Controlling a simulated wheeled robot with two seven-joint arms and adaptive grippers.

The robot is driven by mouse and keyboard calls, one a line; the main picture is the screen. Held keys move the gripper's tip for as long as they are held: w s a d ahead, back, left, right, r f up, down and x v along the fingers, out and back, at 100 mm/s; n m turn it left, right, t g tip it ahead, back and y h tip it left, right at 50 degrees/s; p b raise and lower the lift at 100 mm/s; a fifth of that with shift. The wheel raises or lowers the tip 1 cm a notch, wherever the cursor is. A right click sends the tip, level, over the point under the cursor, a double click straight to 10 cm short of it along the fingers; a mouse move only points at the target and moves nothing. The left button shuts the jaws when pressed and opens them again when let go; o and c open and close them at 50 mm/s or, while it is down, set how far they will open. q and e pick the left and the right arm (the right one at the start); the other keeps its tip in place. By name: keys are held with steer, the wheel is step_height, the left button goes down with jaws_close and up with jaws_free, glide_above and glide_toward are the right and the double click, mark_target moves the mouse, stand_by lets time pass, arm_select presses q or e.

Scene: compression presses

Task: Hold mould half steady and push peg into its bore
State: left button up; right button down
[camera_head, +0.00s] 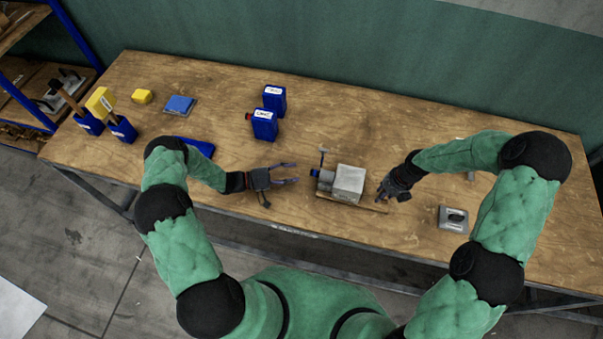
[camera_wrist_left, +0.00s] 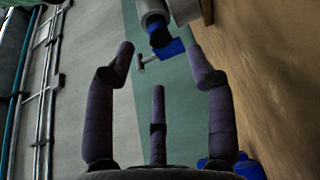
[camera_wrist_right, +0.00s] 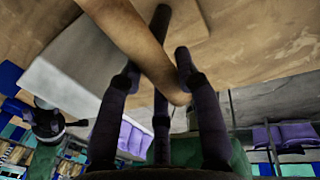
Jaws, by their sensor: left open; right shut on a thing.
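A square grey metal piece with a dark round recess (camera_head: 453,218), which looks like the mould half, lies on the bench to the right of my right gripper. My right gripper (camera_head: 385,198) is shut on a long tan wooden rod (camera_wrist_right: 135,42) with a rounded end. In the head view the rod (camera_head: 366,206) runs along the front of a grey block (camera_head: 348,183); I cannot tell if they touch. Whether this rod is the peg is unclear. My left gripper (camera_head: 297,172) is open and empty, left of the block. It also shows open in the left wrist view (camera_wrist_left: 160,62).
A grey cylinder (camera_wrist_left: 155,12), blue part and T-handle (camera_wrist_left: 145,62) are on the block's left side, facing my left gripper. Two blue bottles (camera_head: 265,125) stand behind. Blue holders with tools (camera_head: 121,130) and a yellow piece (camera_head: 142,96) are at far left.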

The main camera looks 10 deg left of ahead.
arm_select(q)
steer(key=v, duration=0.7)
steer(key=shift+d, duration=0.1)
stand_by(0.8)
arm_select(e)
steer(key=c, duration=0.8)
jaws_free()
step_height(320, 180, up, 12)
steer(key=d, duration=0.2)
steer(key=shift+d+f, duration=0.15)
steer(key=shift+d, duration=0.05)
arm_select(q)
steer(key=shift+f, duration=0.1)
